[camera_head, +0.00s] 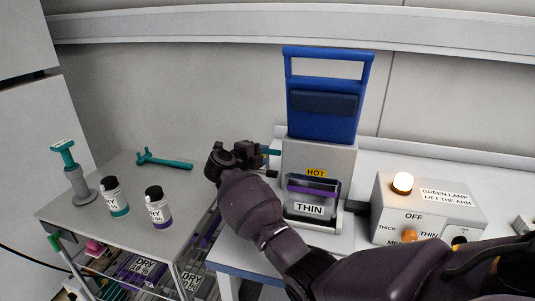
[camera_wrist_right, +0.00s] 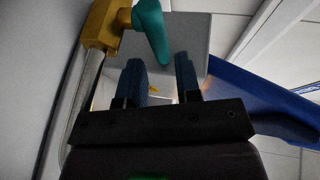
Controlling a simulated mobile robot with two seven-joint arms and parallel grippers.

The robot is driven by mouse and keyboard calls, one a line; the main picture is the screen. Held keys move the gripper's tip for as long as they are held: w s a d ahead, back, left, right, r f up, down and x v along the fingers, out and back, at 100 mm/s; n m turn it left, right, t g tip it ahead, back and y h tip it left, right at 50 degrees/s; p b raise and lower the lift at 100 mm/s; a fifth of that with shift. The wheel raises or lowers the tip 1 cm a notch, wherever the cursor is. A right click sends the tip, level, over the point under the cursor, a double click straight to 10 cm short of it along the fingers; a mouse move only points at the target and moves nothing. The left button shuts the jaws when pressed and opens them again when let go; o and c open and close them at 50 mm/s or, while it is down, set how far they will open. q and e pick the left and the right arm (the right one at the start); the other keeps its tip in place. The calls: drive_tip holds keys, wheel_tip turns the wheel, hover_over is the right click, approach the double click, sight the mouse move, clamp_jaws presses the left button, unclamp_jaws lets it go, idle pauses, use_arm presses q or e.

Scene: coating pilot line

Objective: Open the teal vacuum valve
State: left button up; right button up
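The teal valve lever (camera_wrist_right: 152,32) sits on a brass-coloured valve body (camera_wrist_right: 103,28) in the right wrist view. In the head view a teal bit (camera_head: 270,151) shows at the left side of the grey heater box (camera_head: 321,159), partly hidden by my right gripper. My right gripper (camera_head: 266,162) is beside the box's left side. In the right wrist view its two fingers (camera_wrist_right: 162,76) are apart with nothing held between them. The lever's lower end is just ahead of the gap; contact cannot be told. My left gripper is not in view.
A blue frame (camera_head: 325,125) rises from the box, with a "THIN" labelled holder (camera_head: 310,207) in front. A control box (camera_head: 425,212) with a lit lamp (camera_head: 403,182) stands right. A grey cart (camera_head: 130,222) at left carries two jars, a teal-handled tool (camera_head: 164,161) and a teal-topped stand (camera_head: 75,172).

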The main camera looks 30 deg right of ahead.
sight(269, 152)
drive_tip(key=shift+x, duration=1.75)
clamp_jaws()
